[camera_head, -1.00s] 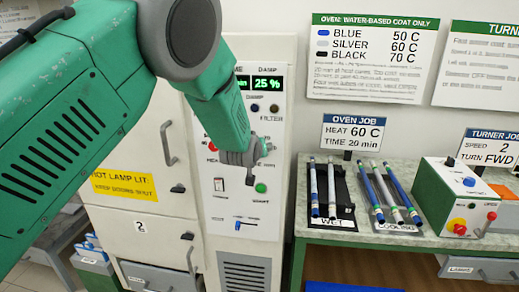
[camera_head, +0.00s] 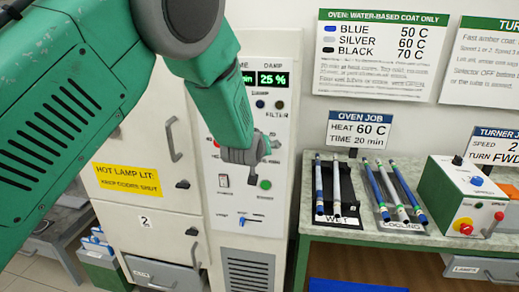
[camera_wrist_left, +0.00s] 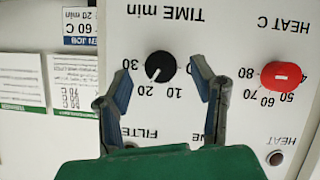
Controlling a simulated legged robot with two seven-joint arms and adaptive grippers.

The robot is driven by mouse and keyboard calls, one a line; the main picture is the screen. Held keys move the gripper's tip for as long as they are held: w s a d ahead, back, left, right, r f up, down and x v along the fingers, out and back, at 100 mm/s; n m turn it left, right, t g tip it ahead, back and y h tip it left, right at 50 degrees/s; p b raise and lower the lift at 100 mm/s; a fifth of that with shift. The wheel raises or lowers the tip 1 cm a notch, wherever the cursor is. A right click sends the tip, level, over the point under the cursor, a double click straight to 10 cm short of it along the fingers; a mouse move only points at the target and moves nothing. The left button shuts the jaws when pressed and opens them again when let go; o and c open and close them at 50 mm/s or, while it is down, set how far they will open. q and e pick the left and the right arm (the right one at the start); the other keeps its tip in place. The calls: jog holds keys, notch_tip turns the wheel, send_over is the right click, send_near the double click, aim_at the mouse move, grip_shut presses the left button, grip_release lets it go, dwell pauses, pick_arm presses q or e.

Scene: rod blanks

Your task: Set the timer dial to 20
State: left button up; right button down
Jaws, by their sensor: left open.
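The black time dial (camera_wrist_left: 160,66) shows upside down in the left wrist view, under the label TIME min. Its white pointer mark points down-left in that picture, toward the 20. My left gripper (camera_wrist_left: 162,82) is open, with one finger on each side of the dial in this view; I see no contact. In the head view my left gripper (camera_head: 250,152) is in front of the oven's control panel (camera_head: 272,150) and hides the dial. My right gripper is not in view.
A red heat dial (camera_wrist_left: 281,75) is beside the time dial. The oven job sign (camera_head: 358,130) reads heat 60 C, time 20 min. A bench (camera_head: 330,237) at right holds rods on wet and cooling racks and a green-white control box (camera_head: 448,200).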

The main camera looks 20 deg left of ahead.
pick_arm(q)
jog(key=v, duration=0.9)
jog(key=shift+s, duration=0.15)
jog(key=shift+f, duration=0.1)
jog(key=s+f+m+g+b, duration=0.1)
jog(key=s+f+g+b, duration=0.1)
jog(key=s+f, duration=0.5)
jog(key=s+a+f+m+g+h+b, duration=0.1)
jog(key=s+f+g+b, duration=0.15)
jog(key=f, duration=0.85)
jog(key=s+f+m+g+b, duration=0.1)
jog(key=s+f+b, duration=0.1)
jog(key=s+f, duration=0.5)
jog(key=s+f+m+g+h+b, duration=0.1)
jog(key=s+f+g+b, duration=0.4)
jog(key=s+f, duration=1.6)
jog(key=s+m+g, duration=0.1)
jog(key=s, duration=0.3)
jog(key=shift+f+m+b, duration=0.2)
jog(key=shift+m+b, duration=0.2)
jog(key=shift+g, duration=0.25)
